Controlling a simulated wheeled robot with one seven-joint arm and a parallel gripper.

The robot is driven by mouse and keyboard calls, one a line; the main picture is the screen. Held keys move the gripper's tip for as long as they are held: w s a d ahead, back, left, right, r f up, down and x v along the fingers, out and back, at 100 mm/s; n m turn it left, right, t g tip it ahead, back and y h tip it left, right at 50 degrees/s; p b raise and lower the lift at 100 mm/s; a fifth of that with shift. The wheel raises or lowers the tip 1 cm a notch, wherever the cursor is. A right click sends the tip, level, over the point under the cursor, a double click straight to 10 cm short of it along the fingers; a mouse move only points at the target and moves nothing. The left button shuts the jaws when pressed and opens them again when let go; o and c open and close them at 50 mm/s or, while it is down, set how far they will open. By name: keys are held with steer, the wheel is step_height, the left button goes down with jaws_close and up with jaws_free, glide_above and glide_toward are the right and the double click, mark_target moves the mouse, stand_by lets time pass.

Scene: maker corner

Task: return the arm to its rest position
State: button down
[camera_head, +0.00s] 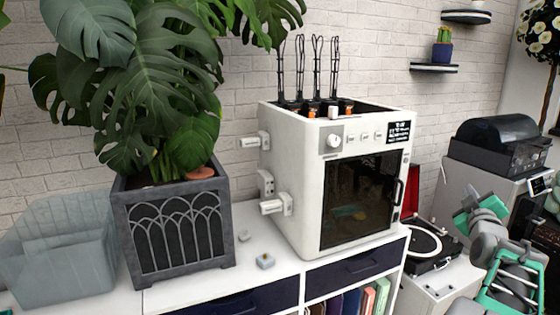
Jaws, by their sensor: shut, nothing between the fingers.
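Parts of my own arm (490,235), grey with teal pieces, show at the lower right in the head view. They are in front of the turntable and the grey cabinet. No fingertips of my gripper can be made out; the arm is cut off by the right and bottom edges of the picture.
A white 3D printer-like machine (300,190) and a dark planter (125,235) with a large plant stand on a white cabinet (200,288). A translucent bin (60,255) is at left. A turntable (430,246) and a grey cabinet (478,178) stand near my arm.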

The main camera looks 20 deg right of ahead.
steer(key=w+a+f+g+y+p, duration=0.1)
steer(key=w+a+f+y+p, duration=0.15)
steer(key=a, duration=0.75)
steer(key=w+a+f+g+y+p, duration=0.1)
steer(key=w+a+y, duration=0.25)
steer(key=a, duration=0.65)
steer(key=w+a+f+g+y+p, duration=0.1)
steer(key=w+a+f+y+p, duration=0.2)
steer(key=a, duration=0.8)
steer(key=s+a+f+g+y+p, duration=0.1)
steer(key=s+a+f+g+p, duration=0.1)
steer(key=s+a, duration=0.7)
steer(key=s+a+f+m+g+y+p, duration=0.1)
steer(key=s+a+f+g, duration=0.3)
steer(key=s+a, duration=0.5)
steer(key=a+g+y+p, duration=0.1)
steer(key=a, duration=0.4)
steer(key=shift+s+a+g, duration=0.15)
steer(key=shift+s+g, duration=0.1)
steer(key=shift+g, duration=0.05)
